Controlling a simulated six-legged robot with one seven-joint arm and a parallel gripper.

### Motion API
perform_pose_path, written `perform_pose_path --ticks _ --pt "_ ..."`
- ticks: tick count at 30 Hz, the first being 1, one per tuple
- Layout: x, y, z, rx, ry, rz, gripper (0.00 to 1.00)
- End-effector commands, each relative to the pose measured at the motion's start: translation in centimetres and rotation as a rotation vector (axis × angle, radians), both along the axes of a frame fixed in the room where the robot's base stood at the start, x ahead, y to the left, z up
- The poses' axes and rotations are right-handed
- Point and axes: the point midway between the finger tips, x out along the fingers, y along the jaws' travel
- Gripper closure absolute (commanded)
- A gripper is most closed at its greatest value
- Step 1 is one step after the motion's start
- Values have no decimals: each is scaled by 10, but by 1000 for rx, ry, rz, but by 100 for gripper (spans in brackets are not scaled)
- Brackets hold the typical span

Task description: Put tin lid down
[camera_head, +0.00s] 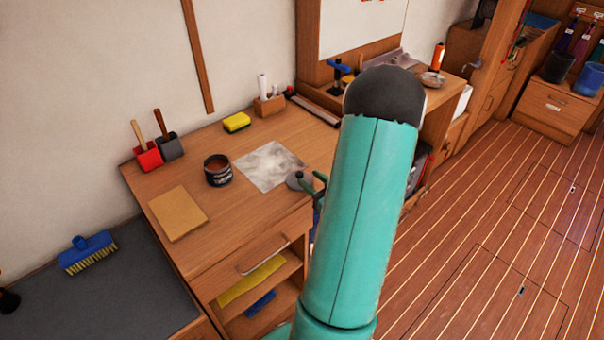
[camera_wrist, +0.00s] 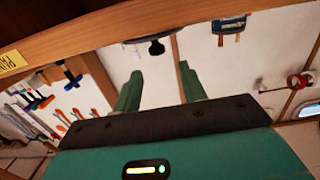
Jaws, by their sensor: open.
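The tin lid (camera_head: 296,182) is a grey disc with a dark knob. It appears to lie flat on the wooden desk (camera_head: 232,210), near the front edge and just right of a stained pale sheet. My gripper (camera_head: 319,187) is at its right side, partly hidden behind my green arm. In the wrist view my gripper (camera_wrist: 160,68) has its two green fingers spread, with nothing between them. The lid (camera_wrist: 140,39) shows beyond the fingertips, its knob apart from them. The open dark tin (camera_head: 218,172) with brown contents stands left of the sheet.
The stained sheet (camera_head: 270,165) lies mid-desk. A drawer (camera_head: 250,245) is below. Free plank floor (camera_head: 480,250) is at right.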

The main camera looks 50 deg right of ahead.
Motion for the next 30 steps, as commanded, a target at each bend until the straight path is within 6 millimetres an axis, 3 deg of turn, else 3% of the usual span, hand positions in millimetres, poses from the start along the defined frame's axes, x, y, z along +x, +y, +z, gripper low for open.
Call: perform_pose_path --ticks 3,9,18,23,30 --pt "-26 5 1 0 1 -4 58" --pt "-52 12 2 1 1 -1 58" --pt "-56 14 3 -1 3 1 58" --pt "-29 11 14 -50 81 -4 58" --pt "52 23 61 -183 330 -71 58"
